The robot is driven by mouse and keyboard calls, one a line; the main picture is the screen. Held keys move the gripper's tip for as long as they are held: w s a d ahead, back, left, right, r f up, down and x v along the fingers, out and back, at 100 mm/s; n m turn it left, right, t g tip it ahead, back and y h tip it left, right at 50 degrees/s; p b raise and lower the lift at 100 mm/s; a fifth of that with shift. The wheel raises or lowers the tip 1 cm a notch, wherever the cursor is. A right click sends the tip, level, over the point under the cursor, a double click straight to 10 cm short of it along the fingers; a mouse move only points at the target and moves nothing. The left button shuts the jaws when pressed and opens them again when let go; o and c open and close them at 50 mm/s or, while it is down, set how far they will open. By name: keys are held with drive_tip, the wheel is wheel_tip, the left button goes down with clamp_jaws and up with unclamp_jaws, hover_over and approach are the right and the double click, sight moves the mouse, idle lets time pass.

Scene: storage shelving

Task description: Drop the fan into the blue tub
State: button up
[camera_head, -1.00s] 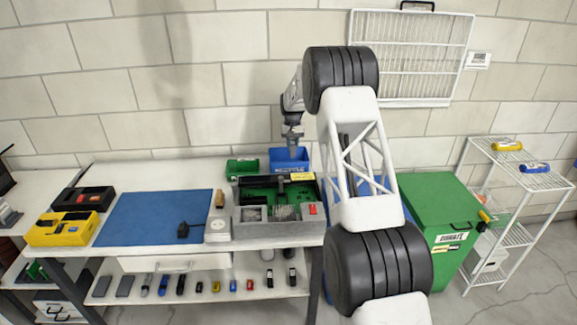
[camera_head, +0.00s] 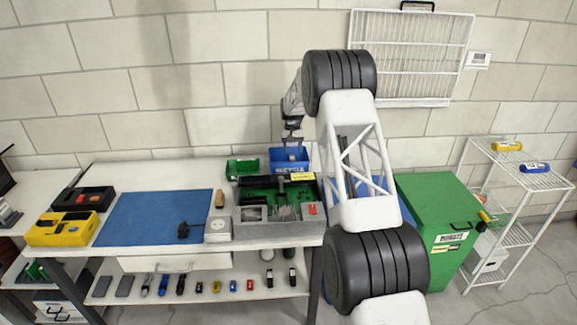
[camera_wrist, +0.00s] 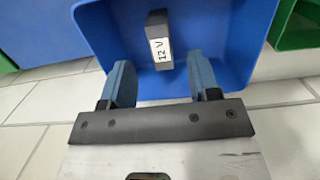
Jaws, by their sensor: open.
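The blue tub (camera_head: 289,166) stands at the back of the bench; its inside fills the upper middle of the wrist view (camera_wrist: 238,45). A dark grey block with a white "12 V" label (camera_wrist: 158,22), which I take to be the fan seen edge-on, shows inside the tub's outline, beyond my fingers. Whether it rests on the floor of the tub is hard to tell. My gripper (camera_wrist: 159,68) is open over the tub, with its blue fingers apart on either side of the block in the picture. In the head view my gripper (camera_head: 291,144) is just above the tub.
A green bin (camera_head: 242,167) stands left of the tub. A grey organiser tray with green compartments (camera_head: 262,229) is in front. A blue mat (camera_head: 155,218) covers the bench to the left. My arm hides part of the right side, near a large green box (camera_head: 438,205).

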wheel_tip(320, 180, up, 8)
drive_tip(key=shift+w+f, duration=0.15)
drive_tip(key=shift+w, duration=0.3)
idle(0.3)
idle(0.6)
drive_tip(key=s+d+r+t, duration=0.1)
drive_tip(key=s+d+r, duration=0.1)
drive_tip(key=s+r, duration=1.45)
drive_tip(key=s+d+r, duration=0.1)
drive_tip(key=s+r, duration=0.2)
drive_tip(key=s, duration=0.4)
drive_tip(key=s+d+r+t, duration=0.1)
drive_tip(key=s+r, duration=0.3)
drive_tip(key=s, duration=0.3)
drive_tip(key=s+d+r, duration=0.1)
drive_tip(key=s+r, duration=0.2)
drive_tip(key=s, duration=0.3)
drive_tip(key=s+r+t, duration=0.1)
drive_tip(key=s, duration=2)
drive_tip(key=s+f, duration=0.3)
drive_tip(key=s, duration=0.8)
drive_tip(key=s+d+f+t, duration=0.1)
drive_tip(key=s+f, duration=0.3)
drive_tip(key=s, duration=0.7)
drive_tip(key=shift+d, duration=0.3)
